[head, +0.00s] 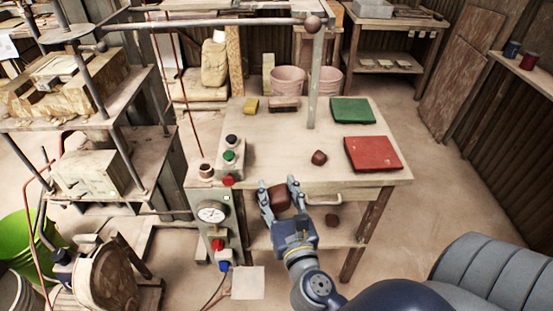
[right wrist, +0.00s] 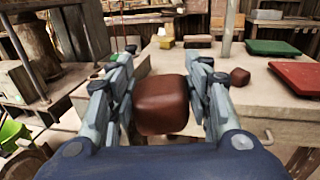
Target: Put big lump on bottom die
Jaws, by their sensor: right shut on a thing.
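My right gripper (head: 279,184) is shut on a dark red-brown big lump (head: 281,199), held above the front edge of the table by the gauge. The lump also shows between the fingers in the right wrist view (right wrist: 162,104). A smaller brown lump (head: 319,157) lies on the table top, beyond and right of the gripper; it also shows in the right wrist view (right wrist: 240,77). A pale block (head: 90,173) sits low between dark metal posts at the left, apart from the gripper; I cannot tell if it is the bottom die. My left gripper is not in view.
On the table (head: 270,135) lie a green slab (head: 352,110) and a red slab (head: 373,154). A metal post (head: 316,85) rises from its far side. A box with buttons and a gauge (head: 211,213) stands at its left. A brown piece (head: 332,220) lies below.

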